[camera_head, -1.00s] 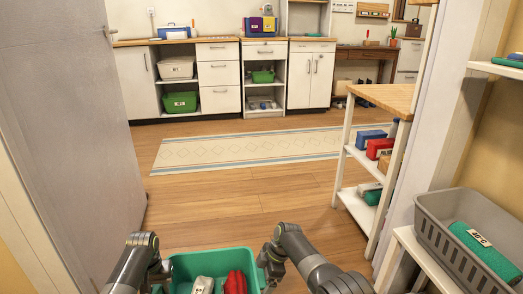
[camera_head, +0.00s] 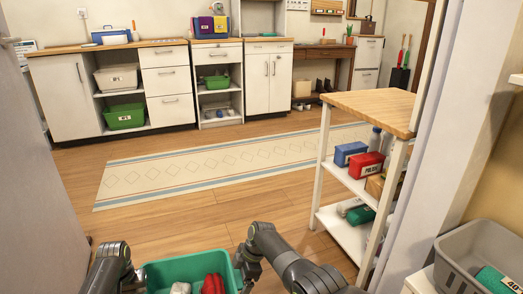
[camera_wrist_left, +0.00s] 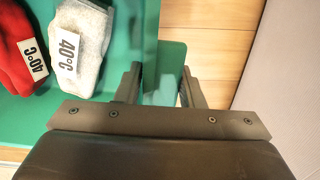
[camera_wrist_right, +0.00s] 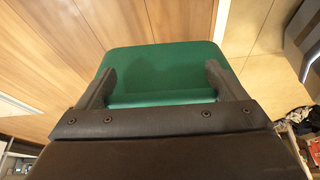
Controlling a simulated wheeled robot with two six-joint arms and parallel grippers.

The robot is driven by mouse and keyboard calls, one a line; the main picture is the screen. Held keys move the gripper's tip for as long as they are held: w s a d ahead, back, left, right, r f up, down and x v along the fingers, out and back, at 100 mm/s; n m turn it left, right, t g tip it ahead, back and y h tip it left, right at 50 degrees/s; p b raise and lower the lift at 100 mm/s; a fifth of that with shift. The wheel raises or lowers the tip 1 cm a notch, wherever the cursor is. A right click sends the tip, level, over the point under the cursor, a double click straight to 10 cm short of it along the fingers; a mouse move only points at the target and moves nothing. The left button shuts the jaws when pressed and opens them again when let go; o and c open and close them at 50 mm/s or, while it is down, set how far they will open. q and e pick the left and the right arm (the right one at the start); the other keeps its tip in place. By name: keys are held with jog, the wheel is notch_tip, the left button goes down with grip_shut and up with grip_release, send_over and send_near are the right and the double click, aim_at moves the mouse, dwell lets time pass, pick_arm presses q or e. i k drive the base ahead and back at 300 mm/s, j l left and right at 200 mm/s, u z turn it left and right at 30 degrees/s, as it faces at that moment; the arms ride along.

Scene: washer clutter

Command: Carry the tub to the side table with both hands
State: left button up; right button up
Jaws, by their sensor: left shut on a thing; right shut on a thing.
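The green tub (camera_head: 165,271) hangs low in front of me at the bottom of the head view. It holds a red rolled cloth (camera_head: 213,284) and a light grey one (camera_head: 181,288). In the left wrist view, both cloths carry "40°C" tags. My left gripper (camera_wrist_left: 160,88) is shut on the tub's left rim. My right gripper (camera_wrist_right: 163,85) is shut on its right rim. The tub's underside and near side are out of view. A wooden-topped stand with white shelves (camera_head: 375,104) is ahead on the right; its top is bare.
A grey door (camera_head: 35,190) is close on the left, a door frame (camera_head: 455,150) on the right. A grey basket (camera_head: 480,245) sits at lower right. A patterned rug (camera_head: 200,175) lies ahead on clear wooden floor. Cabinets (camera_head: 165,85) and a brown desk (camera_head: 325,52) line the back wall.

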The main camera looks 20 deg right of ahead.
aim_at(400, 104)
jog(key=i+z, duration=0.1)
jog(key=i, duration=0.8)
jog(key=i+z, duration=0.15)
jog(key=i, duration=2.5)
jog(key=i+z, duration=0.2)
jog(key=i, duration=0.25)
jog(key=i+j+z, duration=0.15)
jog(key=i, duration=0.3)
jog(key=i+z, duration=0.3)
jog(key=i, duration=0.25)
jog(key=i+z, duration=0.35)
jog(key=i, duration=0.15)
jog(key=i+z, duration=0.2)
jog(key=i, duration=0.4)
jog(key=i+j+z, duration=0.2)
jog(key=i, duration=0.35)
jog(key=i+z, duration=0.55)
jog(key=i, duration=0.15)
